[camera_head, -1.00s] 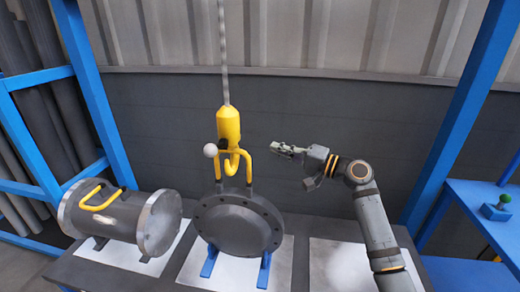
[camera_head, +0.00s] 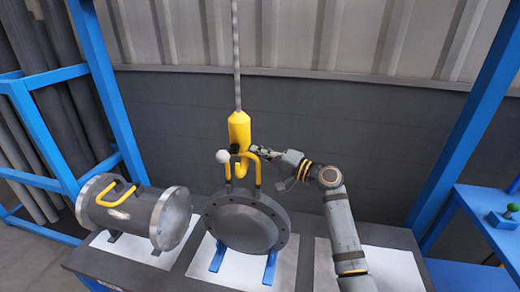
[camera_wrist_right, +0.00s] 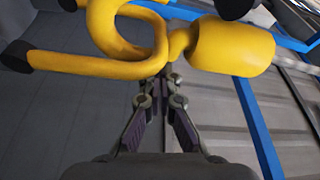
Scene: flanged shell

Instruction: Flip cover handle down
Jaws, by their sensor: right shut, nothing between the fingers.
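The cover (camera_head: 240,222) is a round dark grey flanged disc standing upright on blue supports. Its yellow handle (camera_head: 257,168) rises upright from its top edge. A yellow hook (camera_head: 240,130) on a cable hangs at the handle. My right gripper (camera_head: 256,150) is at the upper right of the handle, beside the hook. In the right wrist view its fingertips (camera_wrist_right: 172,80) are together and empty, just below the yellow hook body (camera_wrist_right: 232,47) and yellow bars. I cannot tell whether they touch. My left gripper is not in view.
A grey flanged cylinder (camera_head: 135,212) with a yellow handle lies to the left on the dark table. A white ball (camera_head: 222,157) is left of the handle. Blue frame posts (camera_head: 478,110) stand on both sides. A blue side table (camera_head: 485,220) is at the right.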

